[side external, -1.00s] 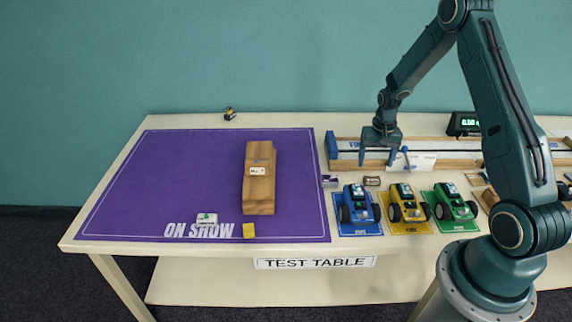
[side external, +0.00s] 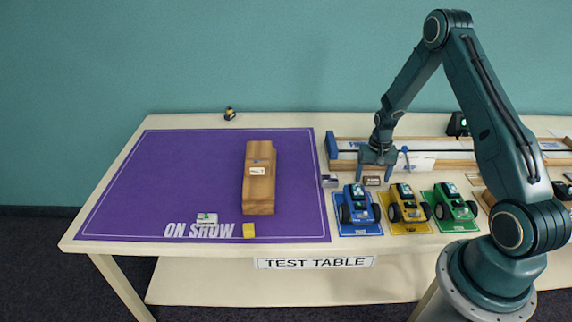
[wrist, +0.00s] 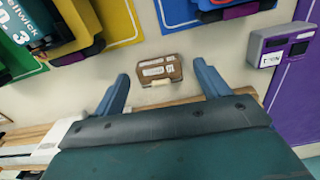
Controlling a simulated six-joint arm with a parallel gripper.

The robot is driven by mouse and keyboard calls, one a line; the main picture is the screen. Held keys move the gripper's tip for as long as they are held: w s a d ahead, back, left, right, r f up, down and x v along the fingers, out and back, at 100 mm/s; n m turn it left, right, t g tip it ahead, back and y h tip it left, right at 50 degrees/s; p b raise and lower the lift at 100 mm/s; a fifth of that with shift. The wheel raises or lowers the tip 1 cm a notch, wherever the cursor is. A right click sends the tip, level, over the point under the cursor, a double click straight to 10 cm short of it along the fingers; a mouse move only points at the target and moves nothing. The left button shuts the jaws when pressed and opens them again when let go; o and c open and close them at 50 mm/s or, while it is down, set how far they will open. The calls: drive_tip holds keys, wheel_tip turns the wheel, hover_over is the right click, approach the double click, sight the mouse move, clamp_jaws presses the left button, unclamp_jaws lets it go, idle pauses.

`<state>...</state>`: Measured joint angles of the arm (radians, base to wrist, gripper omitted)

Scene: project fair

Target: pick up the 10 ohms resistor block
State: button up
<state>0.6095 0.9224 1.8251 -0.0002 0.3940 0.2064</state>
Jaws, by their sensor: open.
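A small brown block (wrist: 155,71) with white labels lies flat on the table between the tips of my gripper (wrist: 163,76) in the wrist view. Its label is too small to read, so I cannot tell its ohm value. In the side view the brown block (side external: 372,181) lies just behind the blue car, below my gripper (side external: 376,176). My gripper is open, with one finger on each side of the block and nothing held. I cannot tell how high the fingertips are above the table.
A grey-purple box (wrist: 284,46) lies right of the block. The blue car (side external: 358,205), yellow car (side external: 408,204) and green car (side external: 455,203) stand close in front. A wooden track (side external: 440,166) runs behind. A wooden piece (side external: 258,188) lies on the purple mat (side external: 150,180).

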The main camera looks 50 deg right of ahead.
sight(372, 178)
drive_tip(key=shift+f, duration=0.2)
drive_tip(key=shift+c, duration=0.2)
drive_tip(key=c, duration=1)
drive_tip(key=shift+r, duration=0.1)
wheel_tip(372, 178, up, 20)
drive_tip(key=shift+f, duration=0.1)
idle(0.7)
